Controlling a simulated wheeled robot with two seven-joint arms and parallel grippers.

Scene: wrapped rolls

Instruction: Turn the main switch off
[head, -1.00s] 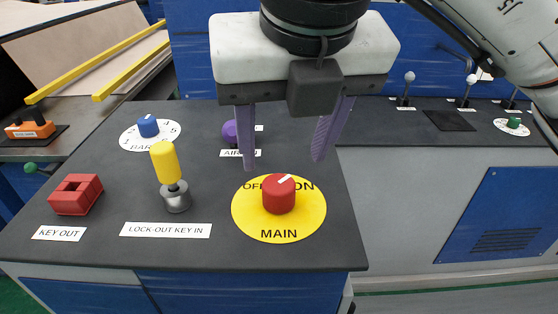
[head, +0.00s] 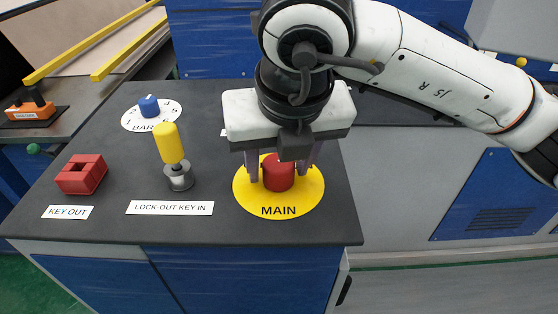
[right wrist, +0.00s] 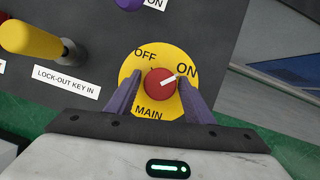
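The main switch is a red round knob (head: 278,174) on a yellow disc (head: 262,204) marked MAIN. In the right wrist view the red knob (right wrist: 160,82) has a white pointer line aimed at ON, and OFF is printed at the upper left of the disc (right wrist: 148,60). My right gripper (head: 279,172) is lowered over the disc with its fingers on either side of the knob. In the right wrist view its purple fingers (right wrist: 158,95) stand apart, with gaps beside the knob. My left gripper is out of view.
A yellow lock-out key (head: 169,145) stands in its lock left of the disc. A red square block (head: 82,175) and a blue selector knob (head: 149,106) are farther left. A purple knob (right wrist: 130,4) is beyond the disc.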

